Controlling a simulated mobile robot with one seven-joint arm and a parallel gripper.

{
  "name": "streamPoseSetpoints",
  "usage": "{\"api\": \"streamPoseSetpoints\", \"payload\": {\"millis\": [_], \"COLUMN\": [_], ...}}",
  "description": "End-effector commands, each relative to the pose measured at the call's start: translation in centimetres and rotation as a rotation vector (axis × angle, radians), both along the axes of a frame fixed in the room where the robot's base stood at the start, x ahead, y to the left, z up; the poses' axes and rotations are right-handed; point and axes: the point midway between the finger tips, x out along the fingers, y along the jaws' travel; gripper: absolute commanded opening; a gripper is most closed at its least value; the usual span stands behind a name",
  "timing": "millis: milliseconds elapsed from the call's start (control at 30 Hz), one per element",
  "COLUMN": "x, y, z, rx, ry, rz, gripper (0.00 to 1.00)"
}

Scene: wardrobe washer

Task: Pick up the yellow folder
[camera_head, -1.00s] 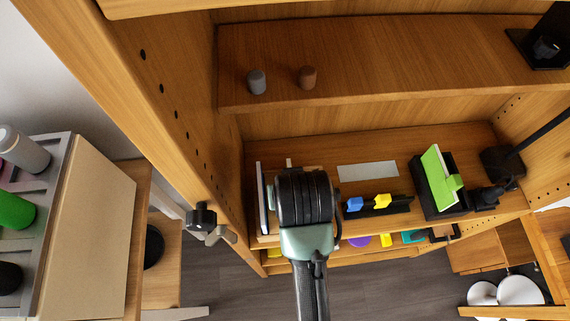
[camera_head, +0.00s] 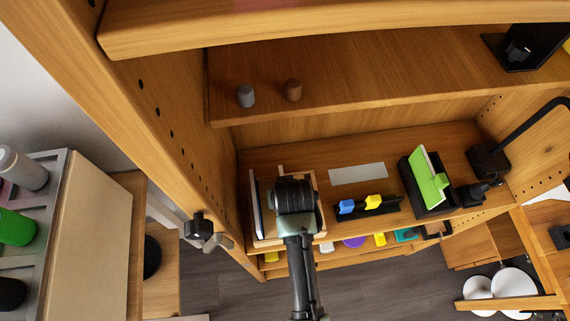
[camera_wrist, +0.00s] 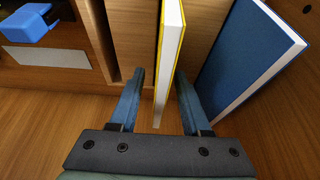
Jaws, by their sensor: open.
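The yellow folder (camera_wrist: 171,45), with a white page edge and thin yellow covers, stands upright in the wrist view. My gripper (camera_wrist: 160,90) is open, with one blue finger on each side of the folder's near end. I cannot tell whether either finger touches it. In the head view my gripper and wrist (camera_head: 294,195) reach into the shelf compartment and hide the yellow folder.
A blue folder (camera_wrist: 245,50) stands upright close to the right finger in the wrist view. A wooden divider (camera_wrist: 98,40) is on the left. A rack with blue and yellow pieces (camera_head: 367,208) and a green item (camera_head: 428,178) stand farther right on the shelf.

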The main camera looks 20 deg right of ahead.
Motion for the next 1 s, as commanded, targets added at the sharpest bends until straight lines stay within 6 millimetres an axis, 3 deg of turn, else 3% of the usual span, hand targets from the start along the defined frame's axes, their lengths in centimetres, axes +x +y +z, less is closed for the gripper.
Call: {"api": "streamPoseSetpoints", "payload": {"millis": [1000], "x": [0.3], "y": [-0.1], "z": [-1.3], "rx": [0.0], "ry": [-0.001], "rz": [0.0], "gripper": [0.47]}}
